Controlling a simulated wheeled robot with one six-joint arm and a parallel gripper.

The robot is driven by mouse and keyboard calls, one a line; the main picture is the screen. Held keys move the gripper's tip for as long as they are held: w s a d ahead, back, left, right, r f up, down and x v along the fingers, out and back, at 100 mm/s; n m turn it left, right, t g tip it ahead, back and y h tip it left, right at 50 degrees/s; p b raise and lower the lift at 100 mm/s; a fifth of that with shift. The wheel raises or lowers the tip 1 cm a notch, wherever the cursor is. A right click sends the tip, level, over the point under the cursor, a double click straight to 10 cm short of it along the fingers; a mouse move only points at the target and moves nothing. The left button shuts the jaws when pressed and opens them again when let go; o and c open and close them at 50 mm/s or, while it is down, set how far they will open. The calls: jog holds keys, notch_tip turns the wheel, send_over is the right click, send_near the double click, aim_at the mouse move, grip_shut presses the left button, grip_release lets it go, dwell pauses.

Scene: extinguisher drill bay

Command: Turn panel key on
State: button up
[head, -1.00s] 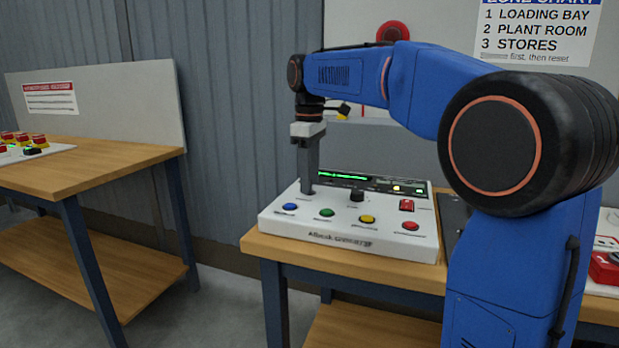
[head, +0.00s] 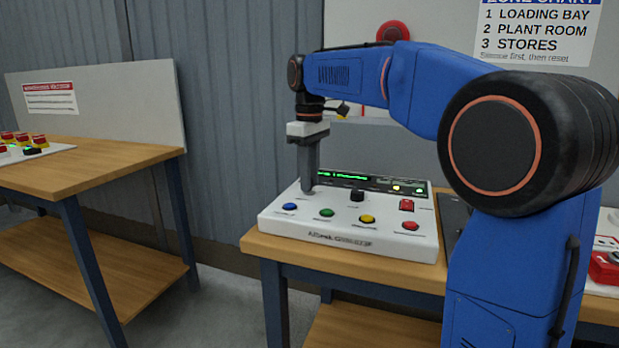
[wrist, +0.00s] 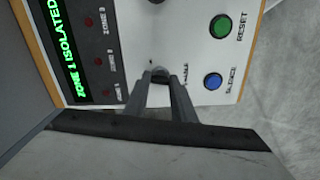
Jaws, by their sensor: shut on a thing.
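The white alarm panel (head: 330,237) sits on a wooden bench, with a row of blue, green, yellow and red buttons along its front. My gripper (head: 308,186) points straight down at the panel's left part, behind the blue button (head: 290,207). In the wrist view my gripper (wrist: 162,80) is shut on the small dark panel key (wrist: 160,73), which is mostly hidden between the fingertips. The label beside the key is partly covered. The green display (wrist: 72,50) reads "ZONE 1 ISOLATED".
A black knob (head: 357,195) stands right of my gripper, and a red switch (head: 406,205) is further right. Another bench (head: 90,165) with buttons stands at the left. A wall chart (head: 538,32) hangs behind. Bare floor lies between the benches.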

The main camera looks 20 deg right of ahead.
jog(key=m, duration=0.5)
jog(key=shift+m, duration=2.4)
jog(key=o, duration=1.1)
jog(key=shift+c, duration=0.2)
notch_tip(320, 180, up, 17)
jog(key=shift+r, duration=0.2)
